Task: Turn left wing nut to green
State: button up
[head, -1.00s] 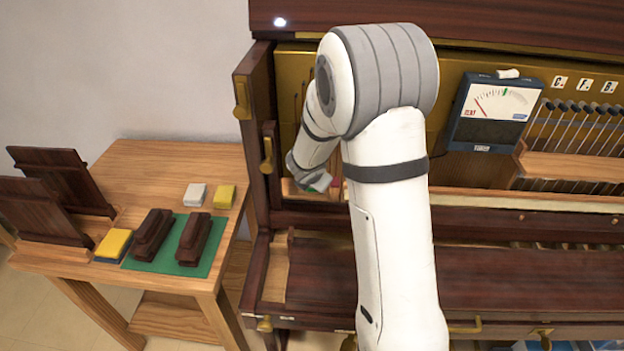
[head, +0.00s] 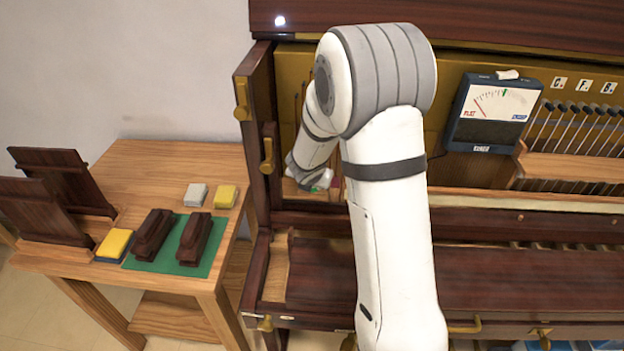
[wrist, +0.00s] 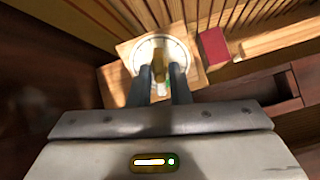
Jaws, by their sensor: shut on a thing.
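The left wing nut (wrist: 159,60) is brass-coloured and stands on a round white dial (wrist: 180,50) on a pale wooden block in the wrist view. My gripper (wrist: 160,72) is shut on the wing nut, with one dark finger on each side of it. A small green patch shows between the fingers; how the nut lines up with it is hard to tell. In the head view my arm reaches into the left end of the piano. My gripper (head: 318,181) is small there, and the nut is hidden.
A red block (wrist: 213,46) sits right of the dial, near wooden rails. A dark side wall (wrist: 45,75) is close on the left. A tuning meter (head: 494,112) stands right of my arm, its needle toward the left. A side table (head: 160,160) holds brushes and blocks.

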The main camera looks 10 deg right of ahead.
jog(key=shift+n, duration=0.8)
jog(key=shift+n+p, duration=0.3)
jog(key=shift+n, duration=0.3)
jog(key=o, duration=0.9)
jog(key=shift+r, duration=0.1)
jog(key=p+v, duration=0.5)
jog(key=v, duration=0.6)
dwell(0.4)
